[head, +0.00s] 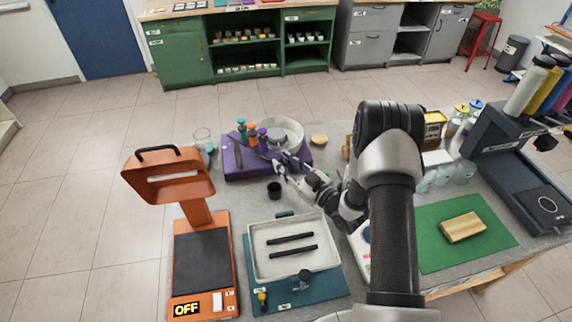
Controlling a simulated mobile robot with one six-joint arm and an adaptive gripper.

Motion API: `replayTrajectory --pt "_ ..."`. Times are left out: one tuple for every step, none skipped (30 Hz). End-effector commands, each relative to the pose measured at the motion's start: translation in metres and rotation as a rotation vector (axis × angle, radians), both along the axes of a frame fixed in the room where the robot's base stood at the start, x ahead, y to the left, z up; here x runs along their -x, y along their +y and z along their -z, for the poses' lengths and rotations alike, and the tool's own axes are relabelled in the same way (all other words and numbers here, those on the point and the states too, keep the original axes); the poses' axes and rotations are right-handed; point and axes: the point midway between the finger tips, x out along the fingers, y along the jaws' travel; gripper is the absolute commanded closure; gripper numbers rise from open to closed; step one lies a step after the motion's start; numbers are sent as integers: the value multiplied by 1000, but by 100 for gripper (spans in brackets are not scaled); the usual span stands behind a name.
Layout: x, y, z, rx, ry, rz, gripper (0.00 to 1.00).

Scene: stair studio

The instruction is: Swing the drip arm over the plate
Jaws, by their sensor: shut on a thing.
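A purple station (236,171) stands at the back of the table. On it are several small bottles with teal, orange and purple tops (252,133), a white round bowl (294,130) and a grey round plate-like piece (276,141). My gripper (281,163) is at the station's front right, shut on a slim dark part that looks like the end of the drip arm (267,154). The jaws hide most of that end. The drip arm's exact angle to the plate is too small to tell.
A small black cup (274,190) stands just in front of the station, below my gripper. An orange stand (196,209) rises at left. A white tray (259,267) with two black bars lies in front.

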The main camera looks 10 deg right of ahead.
Motion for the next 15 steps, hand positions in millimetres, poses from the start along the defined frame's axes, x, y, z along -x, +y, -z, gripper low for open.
replayTrajectory --pt "-2 -2 0 0 -2 0 100" --pt "-4 -4 0 0 -5 0 100" --pt "-8 -8 1 0 -6 2 100" --pt "-12 -12 2 2 -7 2 100" --pt "-17 -17 2 2 -9 3 100" --pt "-24 -25 3 4 -10 5 100" --pt "-30 -29 3 3 -11 6 100" --pt "-35 -33 3 4 -11 5 100" --pt "-42 -39 3 5 -12 5 100" --pt "-47 -42 3 3 -11 5 100" --pt "-51 -45 3 4 -10 5 100" --pt "-57 -48 2 3 -9 4 100" --pt "-60 -50 2 3 -8 4 100" --pt "-63 -51 1 2 -6 3 100" --pt "-65 -53 0 3 -7 3 100"
